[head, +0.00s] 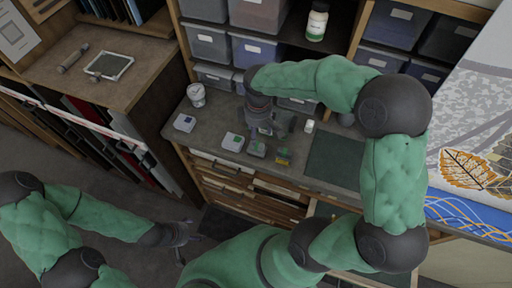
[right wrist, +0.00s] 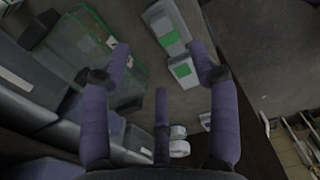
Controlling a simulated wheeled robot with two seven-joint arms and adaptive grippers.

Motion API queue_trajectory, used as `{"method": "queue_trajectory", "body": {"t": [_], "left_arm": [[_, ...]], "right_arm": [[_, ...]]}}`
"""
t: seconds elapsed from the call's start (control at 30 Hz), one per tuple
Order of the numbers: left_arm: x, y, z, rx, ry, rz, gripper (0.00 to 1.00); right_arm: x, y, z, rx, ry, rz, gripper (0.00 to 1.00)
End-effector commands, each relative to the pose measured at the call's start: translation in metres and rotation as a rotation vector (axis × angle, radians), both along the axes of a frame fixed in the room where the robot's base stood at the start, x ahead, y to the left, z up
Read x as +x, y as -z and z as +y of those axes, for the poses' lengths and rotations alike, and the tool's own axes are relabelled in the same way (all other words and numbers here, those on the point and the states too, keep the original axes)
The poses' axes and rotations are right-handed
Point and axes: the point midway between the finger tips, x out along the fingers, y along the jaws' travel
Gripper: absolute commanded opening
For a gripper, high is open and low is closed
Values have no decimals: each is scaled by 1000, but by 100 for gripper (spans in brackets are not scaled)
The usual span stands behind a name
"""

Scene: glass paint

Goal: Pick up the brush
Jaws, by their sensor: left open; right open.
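I cannot make out a brush for certain in either view. My right gripper (head: 268,128) is over the workbench (head: 215,117), close above the small containers, with its arm reaching across from the right. In the right wrist view my right gripper (right wrist: 162,62) has its purple fingers spread with nothing between them. My left gripper (head: 187,240) is low at the front left, apart from the bench, and looks empty. My right arm hides part of the bench and shelf.
Several small containers with coloured labels (head: 233,142) stand along the bench front. A white jar (head: 196,95) and small white bottle (head: 309,127) stand behind. A dark mat (head: 335,158) lies to the right. A cylindrical tool (head: 73,57) and framed plate (head: 108,65) lie on the left cabinet.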

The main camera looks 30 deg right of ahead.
Motion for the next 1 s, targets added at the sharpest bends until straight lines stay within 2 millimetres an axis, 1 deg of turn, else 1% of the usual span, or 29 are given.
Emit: {"method": "queue_trajectory", "body": {"t": [0.03, 0.27, 0.5, 0.6, 0.7, 0.9, 0.97, 1.0], "left_arm": [[0, 1, 0, 0, 0, -1, 78], [1, 1, 0, 0, -1, -2, 78], [1, 3, 0, 0, -1, -2, 78], [1, 3, 0, 0, -1, -2, 78], [1, 3, 0, 0, -1, -2, 78], [1, 3, 0, 0, -1, -2, 78], [1, 3, 0, 0, -1, -2, 78], [1, 3, 0, 0, -1, -2, 78]], "right_arm": [[0, 6, 0, 0, 0, 1, 61], [-2, 20, 1, 1, 0, 1, 61], [-8, 53, 4, 1, 1, 2, 61], [-7, 61, 4, 1, 1, -1, 61], [-7, 65, 4, 1, 1, -1, 61], [-7, 64, 4, 1, 1, -2, 61], [-7, 64, 4, 1, 1, -2, 44], [-7, 64, 4, 1, 1, -2, 33]]}}
